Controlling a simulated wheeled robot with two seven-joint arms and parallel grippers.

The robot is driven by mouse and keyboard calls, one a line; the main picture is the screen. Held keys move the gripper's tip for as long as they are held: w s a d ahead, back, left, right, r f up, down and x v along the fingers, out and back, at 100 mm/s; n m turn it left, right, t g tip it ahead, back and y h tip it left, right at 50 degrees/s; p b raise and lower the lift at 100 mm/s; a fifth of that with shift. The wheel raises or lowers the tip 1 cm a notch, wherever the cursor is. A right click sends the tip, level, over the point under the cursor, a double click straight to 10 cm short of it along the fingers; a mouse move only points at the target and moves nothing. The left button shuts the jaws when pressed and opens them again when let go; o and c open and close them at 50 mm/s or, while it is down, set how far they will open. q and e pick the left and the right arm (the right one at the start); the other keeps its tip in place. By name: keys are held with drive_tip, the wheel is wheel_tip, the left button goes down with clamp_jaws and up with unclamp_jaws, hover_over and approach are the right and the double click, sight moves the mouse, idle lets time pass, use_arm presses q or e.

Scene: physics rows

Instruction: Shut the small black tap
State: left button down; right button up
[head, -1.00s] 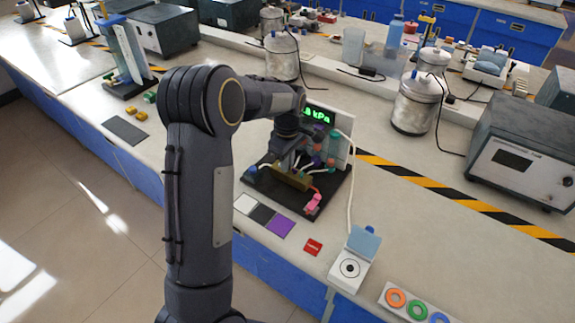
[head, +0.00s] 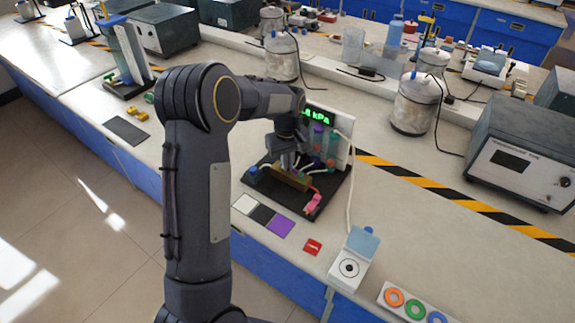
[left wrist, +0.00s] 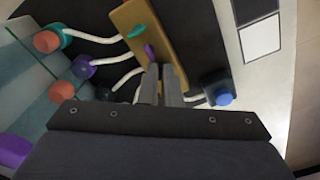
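A brass block (head: 291,181) with coloured taps and white tubes sits on a black base; it also shows in the left wrist view (left wrist: 150,40). A teal tap (left wrist: 137,31) and a purple tap (left wrist: 149,51) stand on it. I cannot make out the small black tap; the fingers may hide it. My left gripper (head: 288,165) points down at the block from above. In the left wrist view its fingertips (left wrist: 163,70) are close together at the block, beyond the purple tap. I cannot see anything between them. My right gripper is out of view.
A panel with a green kPa readout (head: 316,115) stands behind the block. Capped bottles (left wrist: 50,40) with tubes stand close to the gripper. A blue-capped part (left wrist: 222,95) is on the other side.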

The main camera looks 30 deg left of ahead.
use_arm(q)
drive_tip(key=shift+m, duration=0.3)
drive_tip(key=m, duration=0.4)
drive_tip(key=shift+p, duration=0.35)
drive_tip(key=shift+f+m, duration=0.1)
drive_tip(key=shift+m, duration=1.1)
drive_tip(key=shift+f, duration=0.1)
